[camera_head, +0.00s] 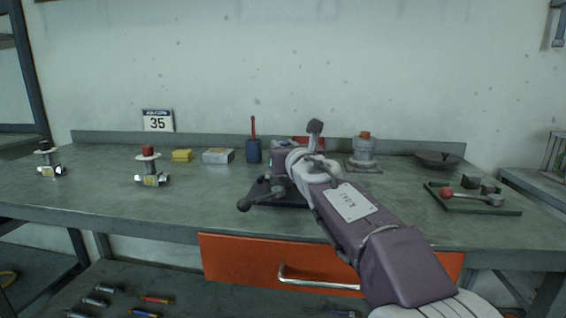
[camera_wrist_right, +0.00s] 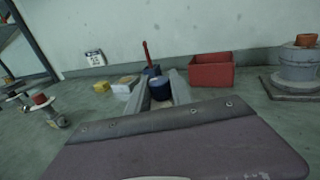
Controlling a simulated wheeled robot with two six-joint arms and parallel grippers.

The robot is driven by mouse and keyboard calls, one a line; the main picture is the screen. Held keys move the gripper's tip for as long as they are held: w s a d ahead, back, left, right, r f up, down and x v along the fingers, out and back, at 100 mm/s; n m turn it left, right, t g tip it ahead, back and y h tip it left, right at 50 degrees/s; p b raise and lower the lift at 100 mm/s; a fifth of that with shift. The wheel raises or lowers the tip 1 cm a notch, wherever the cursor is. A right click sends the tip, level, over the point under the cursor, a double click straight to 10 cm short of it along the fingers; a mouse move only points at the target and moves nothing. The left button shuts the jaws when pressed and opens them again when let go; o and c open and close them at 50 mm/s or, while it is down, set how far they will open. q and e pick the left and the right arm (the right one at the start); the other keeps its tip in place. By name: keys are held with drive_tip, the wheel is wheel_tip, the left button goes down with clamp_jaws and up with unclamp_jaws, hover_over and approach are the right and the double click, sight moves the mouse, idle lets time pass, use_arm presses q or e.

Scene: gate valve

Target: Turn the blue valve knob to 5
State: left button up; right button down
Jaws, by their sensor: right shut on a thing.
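The blue valve knob (camera_wrist_right: 160,90) is a dark blue round cap in the right wrist view, between the two grey fingers of my right gripper (camera_head: 281,163). The fingers are shut on it. In the camera head view my gripper and forearm cover most of the valve, so its body, scale and pointer cannot be read. My left gripper is not in view.
A yellow block (camera_head: 182,155), a grey box (camera_head: 218,156), a blue holder (camera_head: 254,151) and a grey flanged fitting (camera_head: 363,150) stand behind. A tray (camera_head: 480,207) lies right. The left front is clear.

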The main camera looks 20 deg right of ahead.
drive_tip(key=shift+d+f+n+y+b, duration=0.25)
drive_tip(key=shift+n+y, duration=0.25)
drive_tip(key=shift+y, duration=0.3)
drive_tip(key=shift+a+r+n+y+b, duration=0.15)
drive_tip(key=shift+n+y+b, duration=0.2)
drive_tip(key=shift+n+y, duration=0.65)
drive_tip(key=shift+r+n+y, duration=0.1)
drive_tip(key=shift+n+y, duration=0.3)
drive_tip(key=shift+y, duration=0.8)
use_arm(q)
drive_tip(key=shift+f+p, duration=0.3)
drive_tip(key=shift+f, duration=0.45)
use_arm(e)
drive_tip(key=shift+n+g+y, duration=0.3)
drive_tip(key=shift+n+y, duration=0.3)
drive_tip(key=shift+y, duration=0.3)
drive_tip(key=shift+a+n+y, duration=0.1)
drive_tip(key=shift+n+y, duration=0.2)
drive_tip(key=shift+y, duration=0.1)
drive_tip(key=c, duration=1.1)
unclamp_jaws()
drive_tip(key=shift+c, duration=0.2)
